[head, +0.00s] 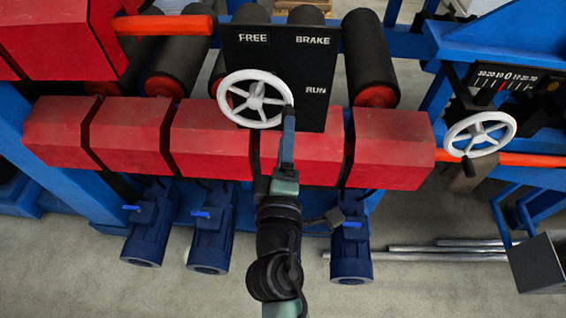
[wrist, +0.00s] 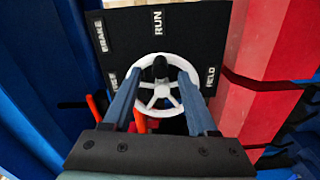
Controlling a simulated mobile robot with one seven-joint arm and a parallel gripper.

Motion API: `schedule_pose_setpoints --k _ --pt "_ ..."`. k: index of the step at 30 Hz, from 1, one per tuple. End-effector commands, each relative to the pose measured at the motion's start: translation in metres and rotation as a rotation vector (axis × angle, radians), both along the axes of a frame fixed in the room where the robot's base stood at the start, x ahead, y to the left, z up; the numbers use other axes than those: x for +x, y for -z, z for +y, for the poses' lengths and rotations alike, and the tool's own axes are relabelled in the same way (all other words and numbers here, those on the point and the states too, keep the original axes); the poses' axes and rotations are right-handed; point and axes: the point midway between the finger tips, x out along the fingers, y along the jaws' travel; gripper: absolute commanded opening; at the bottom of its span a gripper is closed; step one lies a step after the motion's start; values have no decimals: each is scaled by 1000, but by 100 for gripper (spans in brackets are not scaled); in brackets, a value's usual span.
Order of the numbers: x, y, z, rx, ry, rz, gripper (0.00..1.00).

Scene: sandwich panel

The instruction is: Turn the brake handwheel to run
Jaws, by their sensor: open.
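The brake handwheel (head: 257,76) is a white spoked wheel on a black panel (head: 310,70) lettered FREE, BRAKE and RUN. RUN stands at the right of the wheel in the head view. My gripper (head: 289,108) reaches up to the wheel's right rim in that view. In the wrist view the two blue fingers of my gripper (wrist: 159,72) are apart, one on each side of the wheel (wrist: 165,112). A dark rounded part shows between the fingertips at the wheel's far rim. I cannot tell whether either finger touches the wheel.
A second white handwheel (head: 480,118) sits at the right below a numbered scale (head: 508,77). Red blocks (head: 210,138) run below the panel, with blue motors (head: 150,232) under them. Dark rollers (head: 368,50) lie behind. An orange bar (head: 165,25) sticks out at upper left.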

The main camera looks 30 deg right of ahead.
Motion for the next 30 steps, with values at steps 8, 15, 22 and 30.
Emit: schedule_pose_setpoints --k 8,15,22,30 --pt "-46 4 32 0 -3 0 58" --pt "-66 1 45 0 -1 0 58" --pt "-69 0 47 -1 0 -1 58" --pt "-69 0 47 -1 0 -1 58"
